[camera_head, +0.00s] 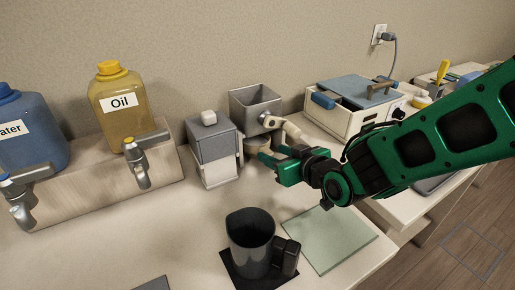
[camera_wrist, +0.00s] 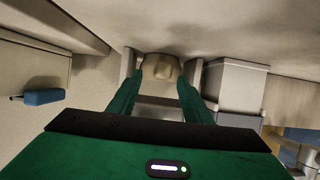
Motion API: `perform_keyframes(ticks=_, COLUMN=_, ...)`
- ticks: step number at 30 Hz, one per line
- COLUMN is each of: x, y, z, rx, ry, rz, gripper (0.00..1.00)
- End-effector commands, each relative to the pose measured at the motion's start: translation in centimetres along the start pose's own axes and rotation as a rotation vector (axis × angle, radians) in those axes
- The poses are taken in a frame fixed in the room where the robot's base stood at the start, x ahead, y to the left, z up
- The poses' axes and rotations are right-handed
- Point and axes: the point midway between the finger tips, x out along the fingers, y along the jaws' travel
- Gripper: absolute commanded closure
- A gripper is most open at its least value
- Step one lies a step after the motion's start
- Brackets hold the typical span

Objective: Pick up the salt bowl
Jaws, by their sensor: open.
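A tan, rounded object, apparently the salt bowl (camera_wrist: 161,68), sits between my two fingertips in the wrist view. I cannot tell whether either finger touches it. My gripper (camera_head: 274,150) reaches in from the right, low in front of the hopper. Its green fingers are spread apart in the wrist view.
A grey-and-white box with a knob (camera_head: 211,143) stands just left of the hopper. An oil jug (camera_head: 121,102) and water jug (camera_head: 30,135) stand further left. A dark mug (camera_head: 250,241) and green mat (camera_head: 329,238) are in front. A white box (camera_head: 350,112) is at the right.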

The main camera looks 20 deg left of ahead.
Motion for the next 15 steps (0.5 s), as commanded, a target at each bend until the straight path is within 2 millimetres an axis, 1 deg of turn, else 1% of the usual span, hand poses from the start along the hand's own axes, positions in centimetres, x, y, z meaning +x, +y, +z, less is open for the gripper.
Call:
perform_keyframes(ticks=1, x=0.8, y=-0.1, z=0.2, rx=-0.002, ry=-0.002, rz=0.0, gripper=0.55)
perform_keyframes(ticks=7, x=3.0, y=-0.1, z=0.4, rx=-0.001, ry=-0.001, rz=0.001, gripper=0.55)
perform_keyframes(ticks=10, x=3.5, y=-0.1, z=0.3, rx=0.0, ry=0.0, rz=0.002, gripper=0.55)
perform_keyframes(ticks=15, x=3.6, y=-0.1, z=0.3, rx=0.0, ry=0.0, rz=0.002, gripper=0.55)
